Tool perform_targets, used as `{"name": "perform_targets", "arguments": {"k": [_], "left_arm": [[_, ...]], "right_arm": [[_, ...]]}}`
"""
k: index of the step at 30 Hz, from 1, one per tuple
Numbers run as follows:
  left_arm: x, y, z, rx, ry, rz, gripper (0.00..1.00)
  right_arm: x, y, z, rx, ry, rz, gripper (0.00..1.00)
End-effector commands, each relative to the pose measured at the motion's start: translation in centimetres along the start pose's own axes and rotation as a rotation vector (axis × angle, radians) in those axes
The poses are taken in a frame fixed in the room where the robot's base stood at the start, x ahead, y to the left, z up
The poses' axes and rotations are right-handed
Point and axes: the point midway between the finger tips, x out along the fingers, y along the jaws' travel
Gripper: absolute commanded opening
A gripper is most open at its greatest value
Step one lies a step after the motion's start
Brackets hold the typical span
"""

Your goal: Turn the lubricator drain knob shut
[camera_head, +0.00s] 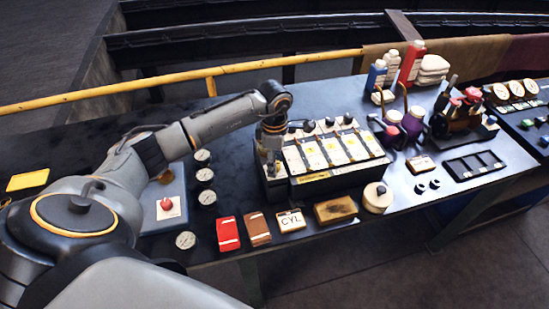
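The lubricator, a dark box (345,181) with several white-and-yellow panels and black knobs (347,118) along its back edge, stands mid-bench. My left arm reaches in from the left. My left gripper (270,165) points down at the lubricator's left end, overlapping it in this view. I cannot tell whether it touches the box or a knob there, or whether its fingers are apart. I cannot make out which knob is the drain knob; the gripper covers part of that end. My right gripper is not in view.
Along the front edge lie a red box (228,234), a brown box (257,229), a CYL card (291,220), a wooden block (335,210) and a round tin (378,197). Several round gauges (207,197) lie left. Bottles (412,63) and a black tray (472,165) are right.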

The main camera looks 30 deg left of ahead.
Motion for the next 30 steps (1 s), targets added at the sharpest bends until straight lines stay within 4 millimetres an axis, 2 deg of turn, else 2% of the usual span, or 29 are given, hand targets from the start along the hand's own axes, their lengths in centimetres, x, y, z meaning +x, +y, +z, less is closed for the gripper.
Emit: {"name": "perform_targets", "arguments": {"k": [8, 16, 25, 30], "left_arm": [[0.2, 0.0, 0.0, 0.000, 0.000, 0.000, 0.54], [0.2, 0.0, 0.0, -0.001, 0.000, 0.000, 0.00], [0.2, 0.0, 0.0, -0.027, 0.001, 0.001, 0.00], [0.3, 0.0, -0.1, -0.101, 0.001, 0.001, 0.00]], "right_arm": [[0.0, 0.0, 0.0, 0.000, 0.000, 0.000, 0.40], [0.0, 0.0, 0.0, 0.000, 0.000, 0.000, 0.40], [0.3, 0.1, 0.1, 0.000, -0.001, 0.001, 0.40], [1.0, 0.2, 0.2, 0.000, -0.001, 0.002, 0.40]]}}
